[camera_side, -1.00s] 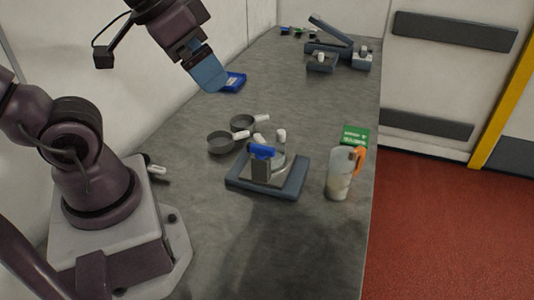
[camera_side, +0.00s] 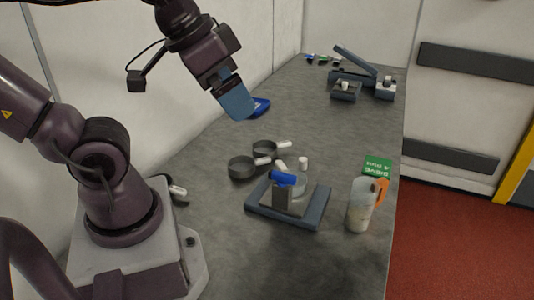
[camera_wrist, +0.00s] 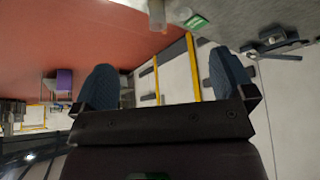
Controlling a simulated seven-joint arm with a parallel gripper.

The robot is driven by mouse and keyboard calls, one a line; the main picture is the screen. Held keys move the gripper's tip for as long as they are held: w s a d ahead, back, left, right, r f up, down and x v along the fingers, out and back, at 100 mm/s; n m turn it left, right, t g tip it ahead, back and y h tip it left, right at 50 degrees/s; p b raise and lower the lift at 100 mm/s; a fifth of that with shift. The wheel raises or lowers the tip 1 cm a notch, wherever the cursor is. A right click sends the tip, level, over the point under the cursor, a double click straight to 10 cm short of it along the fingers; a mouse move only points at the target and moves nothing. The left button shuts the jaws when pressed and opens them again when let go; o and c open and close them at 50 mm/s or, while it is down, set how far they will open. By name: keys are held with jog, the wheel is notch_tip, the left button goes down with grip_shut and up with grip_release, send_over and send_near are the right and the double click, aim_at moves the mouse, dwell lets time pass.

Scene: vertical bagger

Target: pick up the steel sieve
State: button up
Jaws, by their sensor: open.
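Two round, dark grey, shallow pan-like vessels with pale handles lie side by side on the grey bench in the side view, a nearer one (camera_side: 241,168) and a farther one (camera_side: 264,150). One may be the steel sieve, but I cannot make out any mesh. My gripper (camera_side: 238,108) is high above the bench, apart from both vessels and up-left of them in the picture. In the wrist view its two blue fingers stand wide apart with nothing between them (camera_wrist: 163,78). The vessels cannot be made out in the wrist view.
A blue-grey scale-like stand (camera_side: 310,215) with a blue-topped block and a clear vessel is right of the pans. A clear jug (camera_side: 361,210) with an orange handle and a green box (camera_side: 377,167) are near the right edge. A hinged device (camera_side: 360,75) stands behind.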

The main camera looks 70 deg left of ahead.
dwell(0.4)
jog(key=n+g+y, duration=0.2)
jog(key=n+y, duration=0.1)
jog(key=n, duration=0.4)
send_near(265, 152)
jog(key=shift+x, duration=1.2)
jog(key=x, duration=0.5)
jog(key=shift+f, duration=0.15)
